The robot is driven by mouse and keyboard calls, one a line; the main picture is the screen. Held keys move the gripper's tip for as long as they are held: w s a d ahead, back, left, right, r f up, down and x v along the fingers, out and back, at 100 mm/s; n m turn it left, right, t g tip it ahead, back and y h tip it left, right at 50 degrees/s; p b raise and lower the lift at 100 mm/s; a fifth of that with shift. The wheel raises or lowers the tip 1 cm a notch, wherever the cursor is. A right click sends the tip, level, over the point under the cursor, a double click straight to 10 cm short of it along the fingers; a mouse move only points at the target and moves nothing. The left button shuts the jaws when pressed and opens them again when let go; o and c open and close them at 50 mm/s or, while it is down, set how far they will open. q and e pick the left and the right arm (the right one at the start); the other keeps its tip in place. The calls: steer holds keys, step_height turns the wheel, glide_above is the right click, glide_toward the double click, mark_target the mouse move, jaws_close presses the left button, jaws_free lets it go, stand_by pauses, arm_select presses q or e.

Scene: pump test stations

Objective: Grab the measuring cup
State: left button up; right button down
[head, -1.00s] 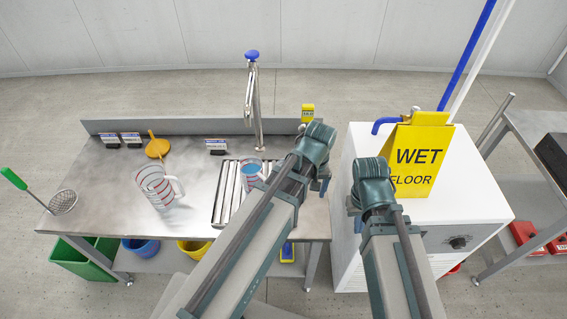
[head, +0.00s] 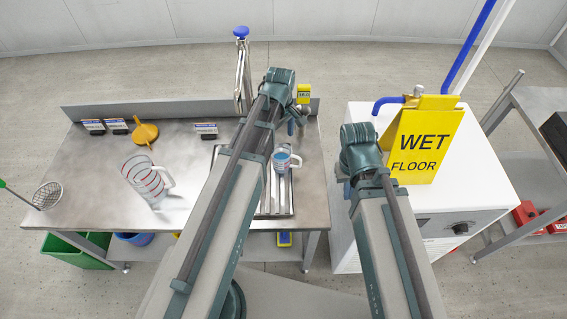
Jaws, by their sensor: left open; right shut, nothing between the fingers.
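A clear measuring cup (head: 147,182) with red markings and a handle on its right stands on the left part of the steel table. A smaller clear cup (head: 284,160) with blue in it and a handle stands on the drain grate (head: 272,206). My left gripper (head: 297,122) is open above the table's back part, just beyond the smaller cup in the picture and apart from it; its fingers are partly hidden by the wrist. My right gripper (head: 343,186) is shut and empty near the white cabinet's left edge, largely hidden by its own wrist.
A tap with a blue knob (head: 241,33) rises close behind my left arm. A yellow funnel (head: 145,133), small labelled blocks (head: 205,130) and a strainer (head: 47,195) lie on the table. A yellow wet floor sign (head: 420,145) stands on the white cabinet (head: 483,190).

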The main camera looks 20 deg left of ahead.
mark_target(281, 149)
arm_select(q)
step_height(281, 149, down, 6)
steer(key=b, duration=0.5)
steer(key=shift+r, duration=0.1)
steer(key=f+b, duration=0.5)
steer(key=shift+d+f, duration=0.2)
steer(key=shift+d, duration=0.15)
steer(key=shift+r, duration=0.1)
steer(key=shift+c, duration=0.3)
steer(key=c, duration=1.2)
